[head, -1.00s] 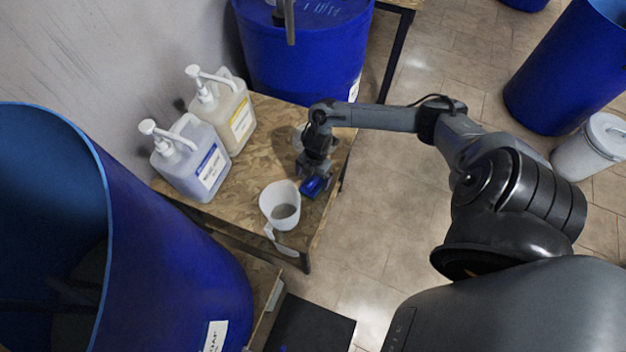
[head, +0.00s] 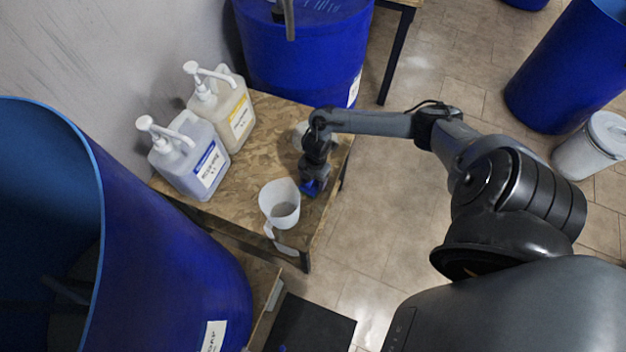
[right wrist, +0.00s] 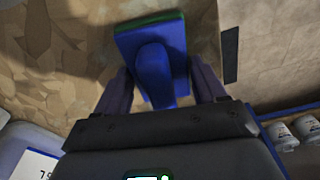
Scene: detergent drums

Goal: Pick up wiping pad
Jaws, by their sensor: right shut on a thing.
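The wiping pad (right wrist: 153,68) is blue with a raised blue handle and a green edge along its far side. It is at the right part of the wooden table, beside a white jug. In the head view only a small blue part of the pad (head: 309,188) shows under my right gripper (head: 314,183). My right gripper (right wrist: 160,84) has a finger on each side of the handle and is shut on it. I cannot tell whether the pad is touching the tabletop. My left gripper is not in view.
The white jug (head: 280,204) stands close to the gripper on the wooden table (head: 250,180). Two pump bottles, one white (head: 190,158) and one cream (head: 222,108), stand at the table's left. Large blue drums (head: 170,235) crowd the left and back (head: 300,55).

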